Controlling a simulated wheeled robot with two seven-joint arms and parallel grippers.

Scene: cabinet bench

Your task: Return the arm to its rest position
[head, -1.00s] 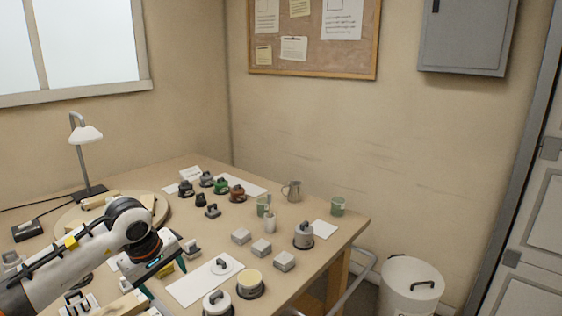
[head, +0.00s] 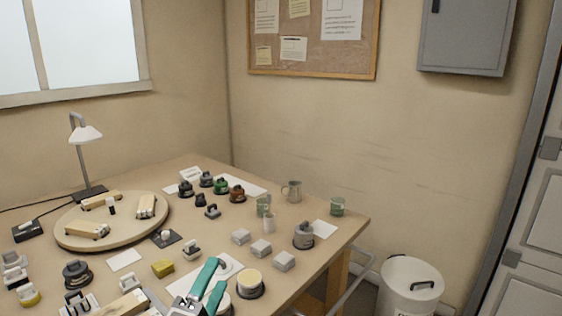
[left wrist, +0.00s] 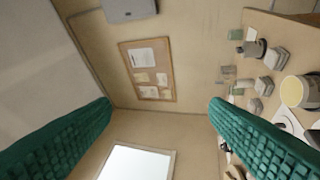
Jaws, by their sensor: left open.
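My left gripper (head: 217,275) shows low in the head view, its two teal fingers above the front part of the bench. It is open. In the left wrist view the teal ridged fingers stand wide apart with nothing between them, and the wall and window show through the gap. A white sheet (head: 182,288) is partly hidden behind the fingers. A dark round pot with a cream top (head: 250,282) is just right of them in the head view. My right gripper is not in view.
The wooden bench (head: 312,262) holds several grey blocks (head: 261,248), a grey lidded canister (head: 303,236), green cups (head: 337,207) and a round wooden board (head: 112,234). A desk lamp (head: 86,135) stands at the back left. A white bin (head: 410,285) is on the floor at right.

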